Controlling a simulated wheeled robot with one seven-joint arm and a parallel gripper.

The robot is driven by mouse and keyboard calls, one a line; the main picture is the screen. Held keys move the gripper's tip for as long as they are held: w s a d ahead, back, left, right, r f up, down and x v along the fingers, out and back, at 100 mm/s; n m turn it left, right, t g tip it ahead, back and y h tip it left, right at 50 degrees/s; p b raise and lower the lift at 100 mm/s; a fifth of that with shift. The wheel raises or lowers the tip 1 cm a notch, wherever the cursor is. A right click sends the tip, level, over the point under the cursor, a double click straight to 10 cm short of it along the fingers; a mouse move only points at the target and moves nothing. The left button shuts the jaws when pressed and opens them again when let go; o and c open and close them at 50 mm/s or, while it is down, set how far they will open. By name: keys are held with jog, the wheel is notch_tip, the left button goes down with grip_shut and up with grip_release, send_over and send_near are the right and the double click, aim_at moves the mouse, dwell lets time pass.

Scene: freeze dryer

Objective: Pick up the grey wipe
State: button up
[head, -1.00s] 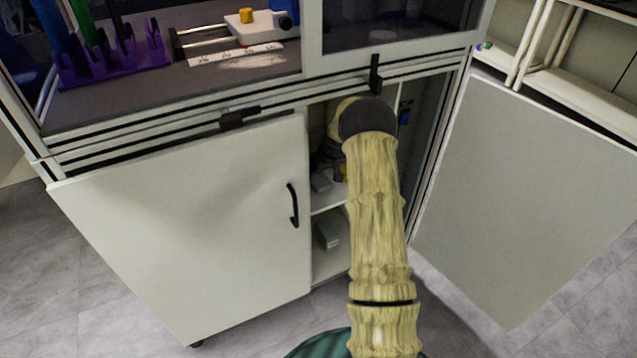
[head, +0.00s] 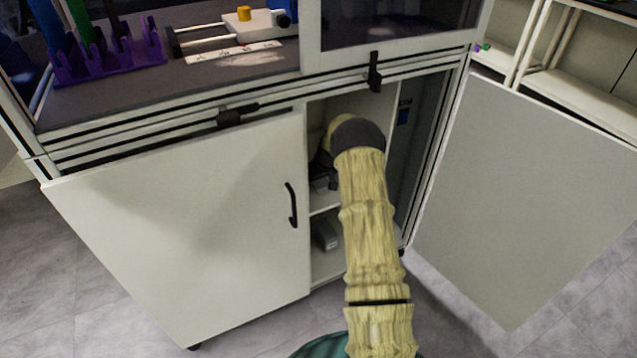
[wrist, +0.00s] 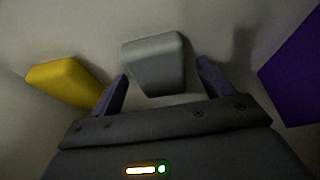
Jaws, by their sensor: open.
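The grey wipe (wrist: 153,62) shows in the wrist view as a grey block with rounded edges on a pale surface. My gripper (wrist: 162,72) is open, with one dark finger at each side of the wipe's near part. The fingers look apart from it, and most of the wipe lies beyond the fingertips. In the head view my arm reaches into the open right side of the cabinet, and its wrist hides most of the gripper. A small grey block (head: 320,184) shows on the upper shelf there; I cannot tell if it is the wipe.
A yellow block (wrist: 64,82) lies left of the wipe, close to the left finger. A purple thing (wrist: 295,70) is at the right. The left cabinet door (head: 190,230) is shut and the right door (head: 520,200) stands open. Another grey block (head: 324,235) sits on the lower shelf.

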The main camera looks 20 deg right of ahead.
aim_at(320, 181)
jog(key=c, duration=1.1)
jog(key=shift+o, duration=0.2)
jog(key=shift+r, duration=0.1)
jog(key=shift+r, duration=0.3)
jog(key=v, duration=0.1)
jog(key=p+v, duration=0.1)
jog(key=v, duration=0.1)
jog(key=shift+w, duration=0.35)
jog(key=s+d+p, duration=0.1)
jog(key=s+p, duration=0.1)
jog(key=s, duration=1.5)
jog(key=shift+s+p, duration=0.25)
jog(key=shift+p, duration=0.1)
jog(key=shift+d, duration=0.1)
